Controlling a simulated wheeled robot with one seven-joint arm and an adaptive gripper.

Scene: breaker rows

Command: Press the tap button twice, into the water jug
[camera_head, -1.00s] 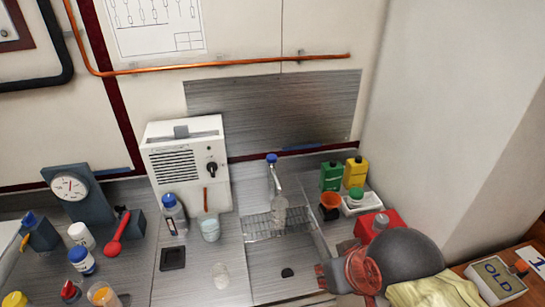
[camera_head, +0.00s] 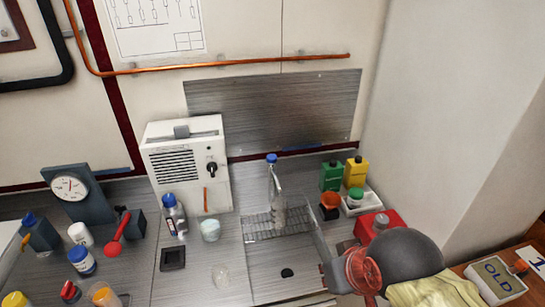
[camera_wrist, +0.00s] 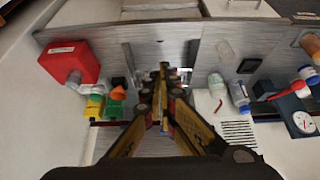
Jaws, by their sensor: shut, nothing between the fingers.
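The tap (camera_head: 272,180) rises behind the sink in the head view, with a blue button (camera_head: 272,158) on top. A clear vessel (camera_head: 279,212), which looks like the water jug, stands under it on the wire rack; its water level is too small to tell. My gripper (camera_wrist: 163,68) is shut and empty in the wrist view, its fingertips over the sink area. The fingers hide what lies behind them, and I cannot make out the tap there. In the head view my arm is at the lower right; its fingertips are not clearly seen.
A white machine (camera_head: 187,165) stands left of the sink, with a bottle (camera_head: 173,215) and a pale cup (camera_head: 210,230) before it. Green (camera_head: 331,176) and yellow (camera_head: 355,171) containers and a red box (camera_head: 368,227) stand on the right. A clear glass (camera_head: 221,275) stands in front.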

